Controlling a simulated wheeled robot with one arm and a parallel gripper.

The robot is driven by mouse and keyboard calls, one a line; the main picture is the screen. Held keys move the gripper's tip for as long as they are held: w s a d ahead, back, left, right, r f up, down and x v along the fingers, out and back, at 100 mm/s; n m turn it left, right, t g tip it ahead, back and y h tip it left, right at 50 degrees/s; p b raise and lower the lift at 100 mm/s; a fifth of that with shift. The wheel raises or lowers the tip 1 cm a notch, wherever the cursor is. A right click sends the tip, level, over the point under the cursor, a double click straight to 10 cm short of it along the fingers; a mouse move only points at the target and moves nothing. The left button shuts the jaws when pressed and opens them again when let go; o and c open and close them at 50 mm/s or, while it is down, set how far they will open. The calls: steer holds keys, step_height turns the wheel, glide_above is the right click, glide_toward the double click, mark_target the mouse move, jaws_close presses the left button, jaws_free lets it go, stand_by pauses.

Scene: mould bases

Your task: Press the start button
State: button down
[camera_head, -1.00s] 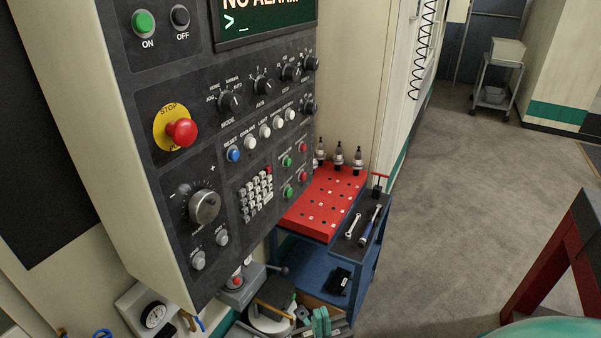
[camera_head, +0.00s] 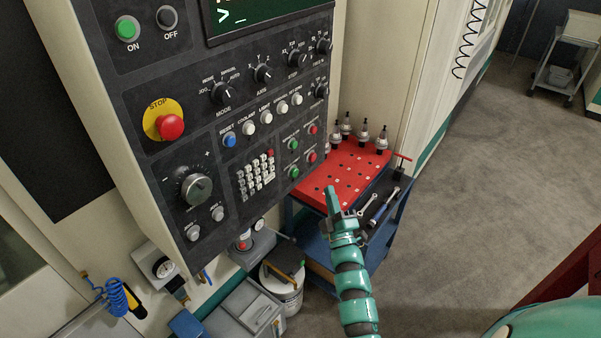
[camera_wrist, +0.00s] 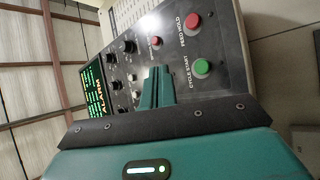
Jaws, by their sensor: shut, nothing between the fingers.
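The control panel carries a green round button labelled CYCLE START (camera_wrist: 202,68) in the wrist view, with a red FEED HOLD button (camera_wrist: 193,22) beside it. In the head view this green button (camera_head: 293,172) appears as the lower of two green ones at the panel's lower right; its label is too small to read there. My gripper (camera_head: 331,195) is shut and empty, pointing up in front of the red-topped cart, to the right of the button in the picture. In the wrist view my closed fingers (camera_wrist: 159,75) lie left of the green button, apparently not touching it.
A red mushroom STOP button (camera_head: 171,127), knobs and a keypad (camera_head: 256,176) share the panel. A blue cart with a red top (camera_head: 325,182), tool holders and wrenches stands behind my gripper. Open floor lies to the right.

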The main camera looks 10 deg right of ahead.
mark_target(294, 173)
steer(key=shift+w+d+f, duration=0.15)
steer(key=shift+d+f, duration=0.1)
steer(key=shift+f, duration=0.05)
steer(key=w+a+b, duration=0.3)
steer(key=w+a, duration=0.2)
steer(key=w, duration=0.2)
steer(key=shift+a+b, duration=0.25)
steer(key=shift+b, duration=0.05)
stand_by(0.4)
steer(key=shift+w+a+b, duration=0.1)
steer(key=shift+b, duration=0.3)
stand_by(1.6)
steer(key=shift+w+a+b, duration=0.15)
steer(key=shift+w+b, duration=0.05)
steer(key=shift+b, duration=0.1)
